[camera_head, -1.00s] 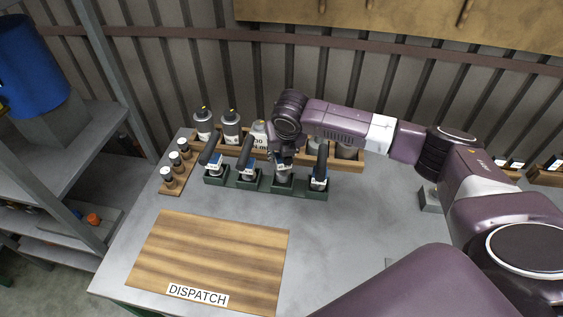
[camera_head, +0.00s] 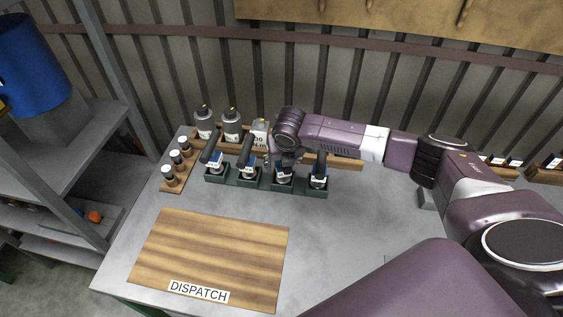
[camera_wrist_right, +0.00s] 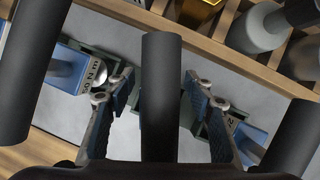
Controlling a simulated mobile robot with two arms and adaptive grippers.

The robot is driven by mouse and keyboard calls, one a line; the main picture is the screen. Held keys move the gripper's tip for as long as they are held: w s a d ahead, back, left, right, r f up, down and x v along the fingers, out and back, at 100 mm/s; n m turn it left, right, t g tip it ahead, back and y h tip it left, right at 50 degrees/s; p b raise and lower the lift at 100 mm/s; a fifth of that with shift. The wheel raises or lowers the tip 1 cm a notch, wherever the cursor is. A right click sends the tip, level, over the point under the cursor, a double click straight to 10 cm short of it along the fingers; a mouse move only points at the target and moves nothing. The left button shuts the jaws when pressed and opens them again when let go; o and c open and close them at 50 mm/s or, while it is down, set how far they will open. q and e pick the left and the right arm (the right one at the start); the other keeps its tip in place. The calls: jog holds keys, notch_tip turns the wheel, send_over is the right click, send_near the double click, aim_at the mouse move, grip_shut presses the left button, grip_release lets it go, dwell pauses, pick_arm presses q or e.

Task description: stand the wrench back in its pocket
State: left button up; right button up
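The wrench (camera_wrist_right: 161,100) has a black handle and stands between the fingers of my right gripper (camera_wrist_right: 160,92) in the right wrist view. The fingers are spread, with a narrow gap on each side of the handle. In the head view my right gripper (camera_head: 284,156) is over the third pocket from the left of a green holder (camera_head: 250,184). The wrench's lower part (camera_head: 283,171) shows at that pocket; the gripper hides its handle. I cannot tell how fully it is seated. My left gripper is not in view.
Similar black-handled tools (camera_head: 212,150) (camera_head: 246,150) (camera_head: 320,160) stand in the other pockets, close beside the gripper. A wooden rack with bottles (camera_head: 232,124) is behind. Small jars (camera_head: 176,159) stand at left. The dispatch board (camera_head: 210,255) is bare.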

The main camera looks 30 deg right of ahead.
jog(key=b+v, duration=0.1)
jog(key=v, duration=1.1)
jog(key=shift+r+b, duration=0.1)
jog(key=shift+b, duration=0.3)
